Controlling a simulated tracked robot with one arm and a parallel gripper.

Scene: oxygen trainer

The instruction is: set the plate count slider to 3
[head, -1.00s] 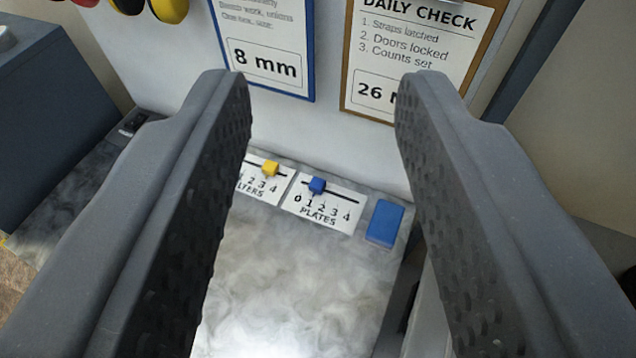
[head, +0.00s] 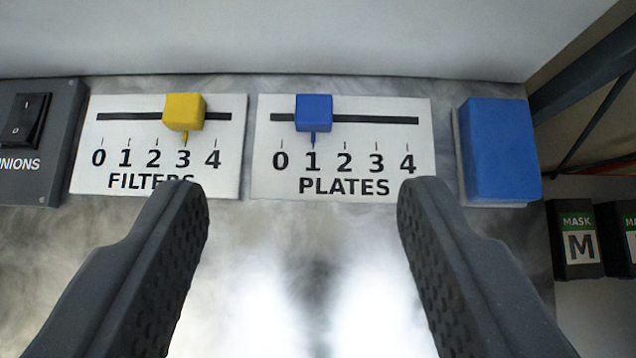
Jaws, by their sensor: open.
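The plate count slider is a blue knob (head: 314,113) on a black slot in the white PLATES panel (head: 268,172). Its pointer stands at 1 on a scale from 0 to 4. My gripper (head: 303,190) is open and empty. Its two dark fingers are wide apart, with the tips at the lower edges of the FILTERS and PLATES panels in the picture. The blue knob lies beyond the fingertips, between them from left to right, and nothing touches it.
The FILTERS panel (head: 90,160) is left of PLATES, with a yellow knob (head: 184,111) at 3. A blue block (head: 500,150) is at the right. A black rocker switch (head: 25,120) is at the far left. Boxes marked MASK (head: 575,240) stand lower right. The grey surface between my fingers is clear.

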